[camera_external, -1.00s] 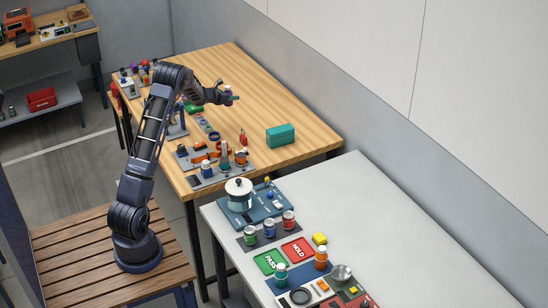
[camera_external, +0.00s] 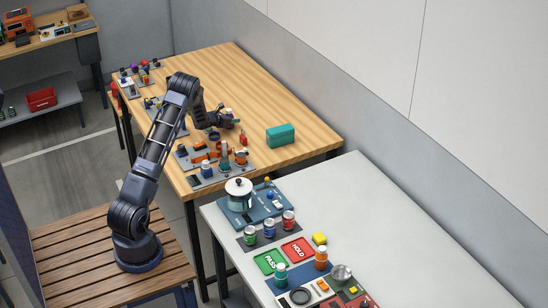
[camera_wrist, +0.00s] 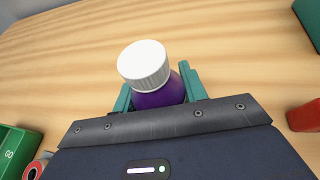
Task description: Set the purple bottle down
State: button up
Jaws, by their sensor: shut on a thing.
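The purple bottle (camera_wrist: 158,97) has a ribbed white cap (camera_wrist: 144,63) and sits between the teal fingers of my gripper (camera_wrist: 163,92) in the wrist view. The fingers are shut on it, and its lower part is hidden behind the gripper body. In the external view my gripper (camera_external: 228,119) is low over the wooden table (camera_external: 262,95), with the bottle (camera_external: 228,113) showing only as a small pale and purple spot. I cannot tell whether the bottle's base touches the table.
A teal box (camera_external: 281,136) stands to the right on the table. A red object (camera_external: 243,139) is close to my gripper. A grey tray with several small items (camera_external: 218,165) lies toward the front edge. The table's back right is clear.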

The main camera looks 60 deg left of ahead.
jog(key=shift+f, duration=0.1)
jog(key=o, duration=1.1)
